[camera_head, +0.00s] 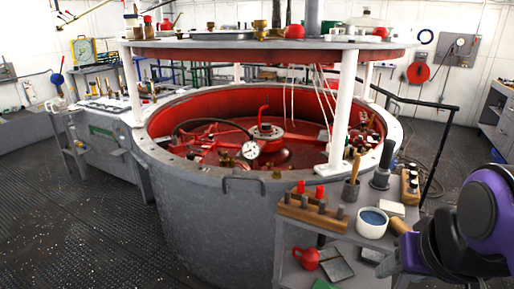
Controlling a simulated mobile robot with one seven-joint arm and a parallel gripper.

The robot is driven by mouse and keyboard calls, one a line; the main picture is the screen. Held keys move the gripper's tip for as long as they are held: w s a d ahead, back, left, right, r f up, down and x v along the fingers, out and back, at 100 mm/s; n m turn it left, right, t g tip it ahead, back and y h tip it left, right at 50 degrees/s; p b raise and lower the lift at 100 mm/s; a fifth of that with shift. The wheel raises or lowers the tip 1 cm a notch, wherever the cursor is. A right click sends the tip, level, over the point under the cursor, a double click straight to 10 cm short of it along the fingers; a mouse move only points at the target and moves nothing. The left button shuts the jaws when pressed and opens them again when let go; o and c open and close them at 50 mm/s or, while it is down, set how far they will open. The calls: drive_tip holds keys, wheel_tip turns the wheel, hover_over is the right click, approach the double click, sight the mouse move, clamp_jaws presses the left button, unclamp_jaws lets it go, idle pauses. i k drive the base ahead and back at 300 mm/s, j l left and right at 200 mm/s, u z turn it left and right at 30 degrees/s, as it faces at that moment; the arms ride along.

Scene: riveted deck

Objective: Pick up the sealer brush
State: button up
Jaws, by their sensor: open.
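A slim wooden handle (356,166) stands upright in a dark cup (350,190) on the grey cart at the lower right; it may be the sealer brush, but its bristles do not show. A tan wooden piece (400,226) lies to the right of a white pot with blue contents (372,222), partly hidden by my arm, and could also be a brush handle. My gripper (390,260) is at the lower right, in front of the cart's right side, open and apart from the upright handle. My purple and dark arm hides that corner.
The cart (290,240) also holds a wooden block with red-topped items (312,209), a dark cylinder (381,178) and a bottle rack (410,186). A red jug (307,258) sits lower down. A large grey tank (205,215) stands behind; floor at left is clear.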

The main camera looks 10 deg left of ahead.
sight(357, 162)
drive_tip(key=u, duration=1.35)
drive_tip(key=l+u, duration=0.25)
drive_tip(key=l, duration=0.5)
drive_tip(key=i+l, duration=0.15)
drive_tip(key=i, duration=0.15)
drive_tip(key=k+z, duration=0.1)
drive_tip(key=k, duration=0.4)
drive_tip(key=z, duration=1.25)
drive_tip(key=i+j+z, duration=0.2)
drive_tip(key=i+j, duration=0.2)
drive_tip(key=j+z, duration=0.2)
drive_tip(key=j, duration=0.25)
drive_tip(key=k+l+z, duration=0.1)
drive_tip(key=l, duration=0.25)
drive_tip(key=l+z, duration=0.1)
drive_tip(key=l, duration=0.2)
